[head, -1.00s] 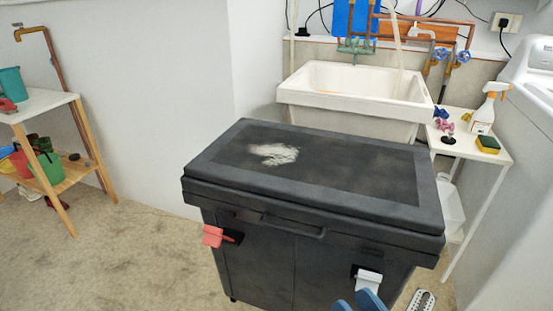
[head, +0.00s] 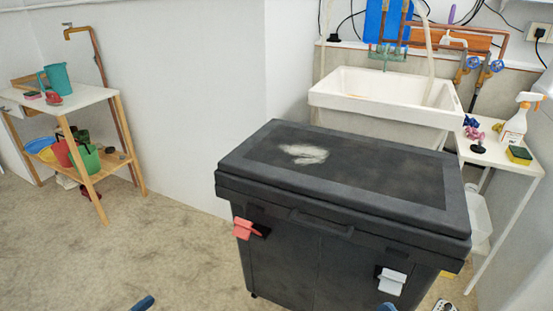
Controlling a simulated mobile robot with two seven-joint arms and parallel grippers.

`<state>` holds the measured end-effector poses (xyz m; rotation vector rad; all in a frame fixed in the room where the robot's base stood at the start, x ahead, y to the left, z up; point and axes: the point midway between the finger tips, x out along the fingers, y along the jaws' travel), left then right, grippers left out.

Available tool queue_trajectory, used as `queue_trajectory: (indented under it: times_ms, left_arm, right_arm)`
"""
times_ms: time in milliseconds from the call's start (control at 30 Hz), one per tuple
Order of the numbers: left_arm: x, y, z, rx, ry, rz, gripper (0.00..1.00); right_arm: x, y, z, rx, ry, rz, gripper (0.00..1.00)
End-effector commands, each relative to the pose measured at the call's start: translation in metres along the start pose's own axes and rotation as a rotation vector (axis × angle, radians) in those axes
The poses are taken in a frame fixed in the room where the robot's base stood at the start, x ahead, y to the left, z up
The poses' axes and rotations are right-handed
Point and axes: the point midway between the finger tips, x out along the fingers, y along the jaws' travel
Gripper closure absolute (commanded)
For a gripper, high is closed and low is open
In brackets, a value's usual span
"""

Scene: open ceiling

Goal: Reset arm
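Only small blue tips of what look like my grippers show at the bottom edge of the head view. One, on the left side, seems to be my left gripper (head: 143,303), above the bare floor. The other, seemingly my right gripper (head: 387,306), is just below the white clip. The rest of both is cut off by the frame, so I cannot see whether they are open or hold anything. Neither arm is otherwise in view.
A black lidded bin (head: 345,240) stands in front of me, with a red clip (head: 243,228) and a white clip (head: 391,280) on its front. Behind are a sink (head: 385,95) and a white side table (head: 520,165). A wooden shelf (head: 85,98) stands left; floor between is clear.

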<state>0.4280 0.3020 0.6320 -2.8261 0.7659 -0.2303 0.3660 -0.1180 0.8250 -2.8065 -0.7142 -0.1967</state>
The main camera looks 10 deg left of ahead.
Motion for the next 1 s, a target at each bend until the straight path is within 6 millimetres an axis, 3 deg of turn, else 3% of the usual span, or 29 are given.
queue_trajectory:
  times_ms: [300, 600, 1000]
  left_arm:
    - [0.02, 0.076, -0.091, -0.078, -0.036, 0.069, 0.19]
    - [0.012, 0.137, -0.183, -0.152, -0.077, 0.168, 0.19]
    - [0.046, 0.141, -0.211, -0.342, 0.037, 0.008, 0.19]
  right_arm:
    - [0.0, 0.0, 0.0, 0.0, 0.0, 0.0, 0.57]
    - [0.0, 0.0, 0.0, 0.0, 0.0, 0.0, 0.57]
    - [0.0, 0.0, 0.0, 0.0, 0.0, 0.0, 0.57]
